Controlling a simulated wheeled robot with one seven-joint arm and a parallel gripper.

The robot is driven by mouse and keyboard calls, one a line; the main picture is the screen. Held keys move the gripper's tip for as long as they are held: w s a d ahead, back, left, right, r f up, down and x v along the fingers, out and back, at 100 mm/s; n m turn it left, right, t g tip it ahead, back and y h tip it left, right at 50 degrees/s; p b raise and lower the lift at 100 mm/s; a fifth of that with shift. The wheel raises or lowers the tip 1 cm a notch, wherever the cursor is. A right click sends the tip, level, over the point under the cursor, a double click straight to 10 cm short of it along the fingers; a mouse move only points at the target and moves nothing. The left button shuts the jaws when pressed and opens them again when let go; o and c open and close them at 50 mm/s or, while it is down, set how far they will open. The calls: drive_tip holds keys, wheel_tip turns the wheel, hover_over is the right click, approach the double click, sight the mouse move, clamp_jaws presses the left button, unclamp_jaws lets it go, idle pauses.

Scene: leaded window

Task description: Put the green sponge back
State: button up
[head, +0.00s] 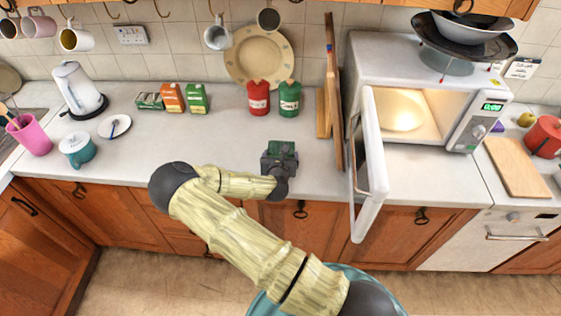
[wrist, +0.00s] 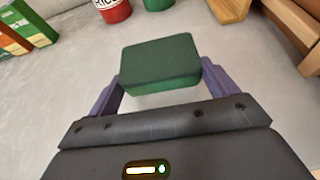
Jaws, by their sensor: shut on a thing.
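The green sponge (wrist: 160,62) is a dark green block between the two purple fingers of my gripper (wrist: 160,88) in the wrist view. My gripper is shut on it. In the head view my gripper (head: 279,160) is over the counter near its front edge, and the sponge (head: 281,147) shows as a green patch at its far end. I cannot tell whether the sponge touches the counter.
The microwave (head: 460,85) stands at the right with its door (head: 370,165) open towards the front. Red (head: 258,97) and green (head: 289,97) canisters and wooden boards (head: 331,100) stand behind my gripper. The counter (head: 215,140) to its left is clear.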

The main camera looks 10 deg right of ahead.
wheel_tip(320, 180, down, 3)
drive_tip(key=shift+p, duration=0.45)
drive_tip(key=shift+f, duration=0.35)
drive_tip(key=shift+w+f, duration=0.1)
drive_tip(key=shift+f, duration=0.05)
drive_tip(key=o, duration=0.7)
drive_tip(key=shift+d, duration=0.1)
drive_tip(key=shift+r, duration=0.25)
